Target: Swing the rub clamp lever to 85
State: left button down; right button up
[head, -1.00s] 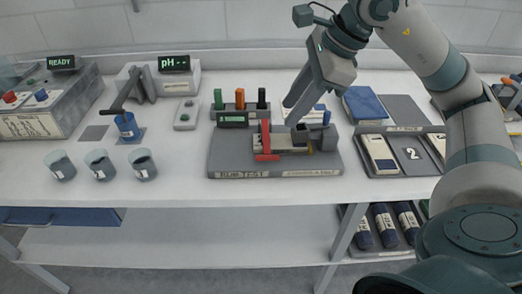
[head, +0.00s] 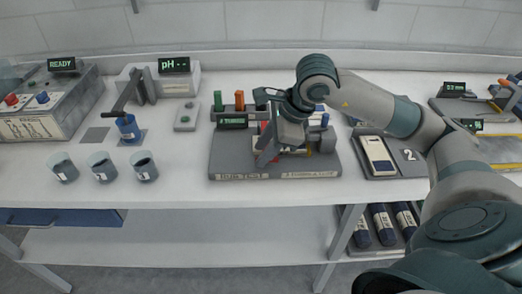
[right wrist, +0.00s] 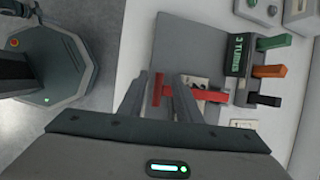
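The rub clamp lever is a red T-shaped bar (right wrist: 182,96) on the grey rub-test base (head: 227,163). In the head view it is mostly hidden behind my right gripper (head: 266,158), with only a bit of red (head: 263,127) showing. In the right wrist view my right gripper (right wrist: 160,88) has its two fingers apart. The lever's crossbar end appears in the gap between them, and I see no finger closed on it. Whether a finger touches the lever, I cannot tell. My left gripper is in neither current view.
Green (head: 218,101) and orange (head: 239,101) handles stand behind the base, by a small display (head: 232,121). A numbered tray (head: 408,167) with a pale block lies to the right.

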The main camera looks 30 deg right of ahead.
jog(key=shift+x, duration=0.9)
grip_shut()
jog(key=shift+r, duration=0.15)
